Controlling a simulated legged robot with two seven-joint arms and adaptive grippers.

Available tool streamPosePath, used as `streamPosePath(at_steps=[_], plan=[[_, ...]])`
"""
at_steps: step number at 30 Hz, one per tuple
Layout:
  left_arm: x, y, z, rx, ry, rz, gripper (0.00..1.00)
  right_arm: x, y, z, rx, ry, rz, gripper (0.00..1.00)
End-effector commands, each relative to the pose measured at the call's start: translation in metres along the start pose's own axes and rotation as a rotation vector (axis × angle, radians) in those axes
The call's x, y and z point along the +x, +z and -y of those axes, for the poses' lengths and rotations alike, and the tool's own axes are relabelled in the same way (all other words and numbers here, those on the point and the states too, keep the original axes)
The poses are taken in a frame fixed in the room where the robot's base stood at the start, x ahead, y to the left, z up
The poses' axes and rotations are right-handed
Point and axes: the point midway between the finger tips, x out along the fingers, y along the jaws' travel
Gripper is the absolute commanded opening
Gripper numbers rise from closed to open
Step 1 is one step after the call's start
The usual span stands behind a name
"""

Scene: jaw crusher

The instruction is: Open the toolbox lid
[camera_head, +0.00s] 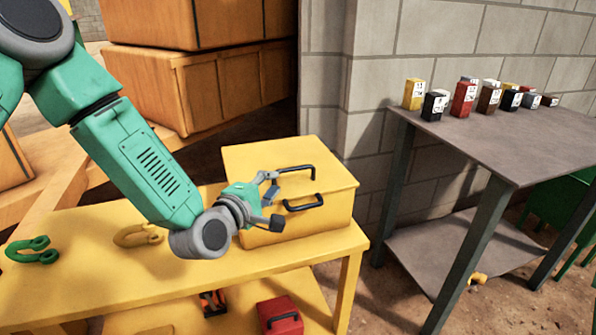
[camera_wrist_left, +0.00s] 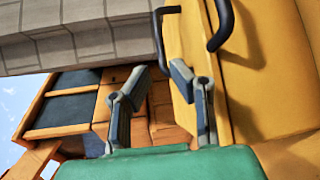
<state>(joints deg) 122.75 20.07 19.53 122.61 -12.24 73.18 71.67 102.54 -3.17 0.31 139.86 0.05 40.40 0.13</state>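The yellow toolbox (camera_head: 250,163) sits at the right end of the yellow bench, and its lid looks closed. One black handle (camera_head: 296,168) is on top of the lid and another black handle (camera_head: 303,203) is on the front side. My left gripper (camera_head: 273,200) is open and empty, in front of the toolbox's left part and left of the handles. In the left wrist view, the gripper (camera_wrist_left: 159,78) has its fingers apart, with the toolbox (camera_wrist_left: 270,80) to the right and both handles beyond the fingertips. Contact with the toolbox cannot be told. My right gripper is out of view.
Green (camera_head: 33,250) and yellow (camera_head: 138,235) shackles lie on the yellow bench (camera_head: 90,290). A red box (camera_head: 280,315) is on its lower shelf. Wooden crates (camera_head: 200,85) stand behind. A grey table (camera_head: 500,140) with several small boxes stands at right by a block wall.

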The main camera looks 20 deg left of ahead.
Motion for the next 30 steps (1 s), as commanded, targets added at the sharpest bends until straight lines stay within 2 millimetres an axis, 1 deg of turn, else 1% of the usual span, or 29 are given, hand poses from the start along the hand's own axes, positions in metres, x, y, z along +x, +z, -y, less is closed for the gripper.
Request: streamPosePath(at_steps=[1,6,9,13,18,26,27,28,30], plan=[[0.013,0.001,0.001,0.003,0.003,0.001,0.19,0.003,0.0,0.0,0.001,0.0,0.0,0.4],[0.049,-0.001,0.002,0.001,0.001,0.0,0.19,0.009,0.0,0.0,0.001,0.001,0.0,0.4],[0.066,-0.001,0.002,0.001,0.001,0.001,0.19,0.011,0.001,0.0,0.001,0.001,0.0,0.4],[0.083,-0.003,0.003,-0.001,-0.001,-0.001,0.19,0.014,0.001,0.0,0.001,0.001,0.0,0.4],[0.093,-0.002,0.002,-0.001,-0.002,-0.001,0.19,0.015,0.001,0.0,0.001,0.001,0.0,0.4],[0.094,-0.001,0.001,0.0,-0.002,0.0,0.19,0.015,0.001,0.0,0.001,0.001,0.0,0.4],[0.094,-0.001,0.001,0.0,-0.002,0.0,0.12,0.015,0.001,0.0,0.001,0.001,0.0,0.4],[0.094,-0.001,0.001,0.0,-0.002,0.0,0.01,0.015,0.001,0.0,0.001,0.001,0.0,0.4],[0.094,-0.001,0.002,-0.001,-0.003,0.0,0.0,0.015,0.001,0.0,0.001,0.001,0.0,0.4]])
